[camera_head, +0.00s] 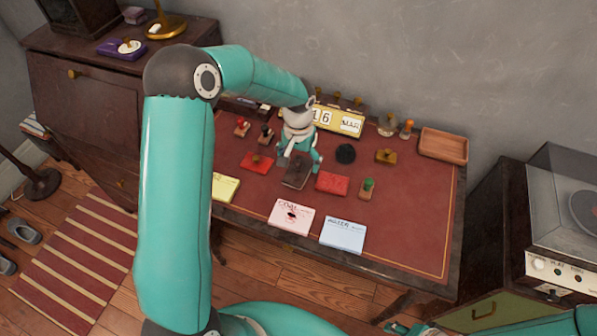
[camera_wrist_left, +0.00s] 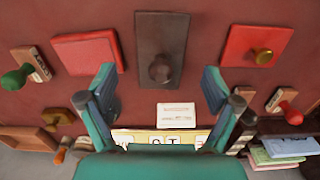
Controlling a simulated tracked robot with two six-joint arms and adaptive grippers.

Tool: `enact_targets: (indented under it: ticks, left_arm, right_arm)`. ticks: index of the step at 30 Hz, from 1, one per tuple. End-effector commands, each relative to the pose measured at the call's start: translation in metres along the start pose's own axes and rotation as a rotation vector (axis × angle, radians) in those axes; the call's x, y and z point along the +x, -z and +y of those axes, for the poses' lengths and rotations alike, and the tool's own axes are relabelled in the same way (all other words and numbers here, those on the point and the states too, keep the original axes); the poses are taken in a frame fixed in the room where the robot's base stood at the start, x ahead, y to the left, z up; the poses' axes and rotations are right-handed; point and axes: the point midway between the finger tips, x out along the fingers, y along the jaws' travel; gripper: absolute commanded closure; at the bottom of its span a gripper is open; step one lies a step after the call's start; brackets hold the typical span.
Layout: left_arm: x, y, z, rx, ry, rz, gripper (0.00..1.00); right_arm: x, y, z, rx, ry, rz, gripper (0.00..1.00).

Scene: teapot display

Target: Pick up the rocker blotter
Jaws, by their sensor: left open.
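The rocker blotter (camera_head: 296,178) is a dark brown block lying on the red desk top, partly hidden by my left gripper (camera_head: 299,162) in the head view. In the left wrist view the blotter (camera_wrist_left: 150,27) is upper centre, with a round dark knob on top. My left gripper is open and empty above the desk. Its two fingers (camera_wrist_left: 160,88) stand apart on either side of the line to the knob, and the knob is clear of both. At the bottom right of the head view, only a small part of my right arm shows; its jaws cannot be made out.
A red pad (camera_head: 333,183) and a green-knobbed stamp (camera_head: 368,187) lie right of the blotter. A red pad with a gold knob (camera_head: 257,162) lies left. A yellow calendar (camera_head: 338,120) stands behind. Pink (camera_head: 291,217) and blue (camera_head: 343,236) cards lie in front.

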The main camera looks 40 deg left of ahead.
Motion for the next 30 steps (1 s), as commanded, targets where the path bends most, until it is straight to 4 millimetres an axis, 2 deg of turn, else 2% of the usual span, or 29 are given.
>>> enact_targets:
  ticks: [4, 9, 17, 30]
  left_arm:
    - [0.020, 0.001, -0.001, 0.001, 0.000, -0.007, 0.10]
    - [0.040, 0.002, -0.001, 0.001, 0.001, -0.004, 0.10]
    - [0.044, 0.002, -0.001, 0.000, 0.000, -0.001, 0.10]
    - [0.043, 0.002, -0.001, 0.000, 0.000, -0.001, 0.82]
  right_arm:
    - [-0.010, 0.000, -0.004, 0.000, 0.000, 0.000, 0.51]
    - [-0.012, 0.000, -0.004, 0.000, 0.000, 0.000, 0.51]
    - [-0.011, 0.000, -0.004, 0.000, 0.000, 0.000, 0.51]
    - [-0.011, 0.000, -0.004, 0.000, 0.000, 0.000, 0.51]
